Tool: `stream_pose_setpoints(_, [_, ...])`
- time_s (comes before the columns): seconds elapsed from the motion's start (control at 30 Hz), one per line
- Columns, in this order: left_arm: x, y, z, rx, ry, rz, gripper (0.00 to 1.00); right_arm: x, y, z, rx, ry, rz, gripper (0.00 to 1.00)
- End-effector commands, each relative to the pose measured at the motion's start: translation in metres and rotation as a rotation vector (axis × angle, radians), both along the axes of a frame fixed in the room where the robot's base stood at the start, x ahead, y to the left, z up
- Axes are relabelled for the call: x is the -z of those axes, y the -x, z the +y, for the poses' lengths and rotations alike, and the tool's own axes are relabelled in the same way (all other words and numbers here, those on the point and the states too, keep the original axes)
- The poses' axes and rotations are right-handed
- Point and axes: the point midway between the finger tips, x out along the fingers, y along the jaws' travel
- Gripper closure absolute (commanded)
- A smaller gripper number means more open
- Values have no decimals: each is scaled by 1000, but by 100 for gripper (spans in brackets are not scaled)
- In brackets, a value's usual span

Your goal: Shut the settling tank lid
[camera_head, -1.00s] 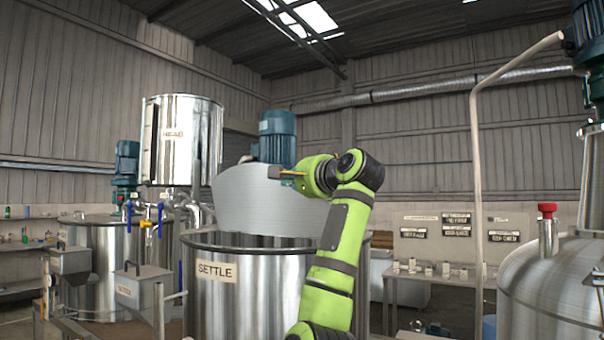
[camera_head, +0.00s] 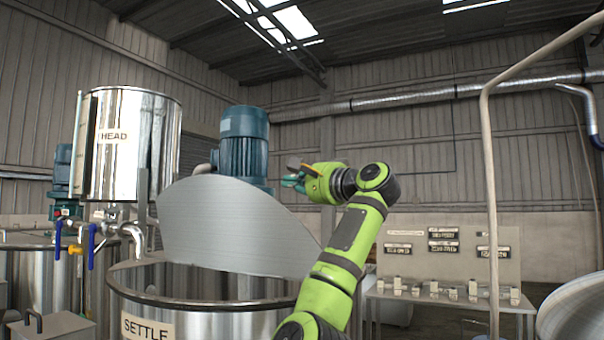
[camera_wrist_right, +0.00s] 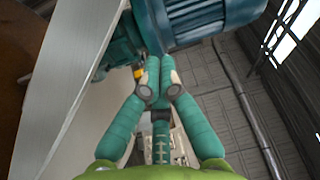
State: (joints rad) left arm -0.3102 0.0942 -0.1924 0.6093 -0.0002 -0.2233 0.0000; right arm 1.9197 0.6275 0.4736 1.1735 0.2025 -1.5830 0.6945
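The settling tank (camera_head: 215,320) is a steel drum labelled SETTLE at the lower middle of the head view. Its lid (camera_head: 225,225) is a pale grey plate, raised and tilted above the rim, so the tank mouth is open. My right gripper (camera_head: 291,182) is at the upper right of the lid, in front of the blue motor. In the right wrist view its teal fingers (camera_wrist_right: 152,72) are together at the tips, with nothing seen between them. The lid (camera_wrist_right: 70,75) is left of them there; contact cannot be told. My left gripper is not in view.
A blue motor (camera_head: 243,145) stands behind the lid and is close beyond the fingertips in the wrist view (camera_wrist_right: 205,15). The HEAD tank (camera_head: 135,145) is at left. A pale standing pipe (camera_head: 491,200) and a bench (camera_head: 450,303) are at right.

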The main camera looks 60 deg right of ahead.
Motion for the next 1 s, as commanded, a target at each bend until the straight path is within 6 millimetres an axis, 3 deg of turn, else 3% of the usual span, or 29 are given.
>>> stream_pose_setpoints(0.03, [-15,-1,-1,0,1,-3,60,-7,-13,-2,-3,-1,7,100])
stream_pose_setpoints(0.2, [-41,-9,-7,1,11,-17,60,-10,-49,-11,-3,-1,7,100])
stream_pose_setpoints(0.27, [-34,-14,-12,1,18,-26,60,-3,-45,-2,1,4,0,100])
stream_pose_setpoints(0.53, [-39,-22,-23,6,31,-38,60,4,-42,22,0,2,0,100])
stream_pose_setpoints(1.0, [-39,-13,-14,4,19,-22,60,6,-40,28,0,1,1,100])
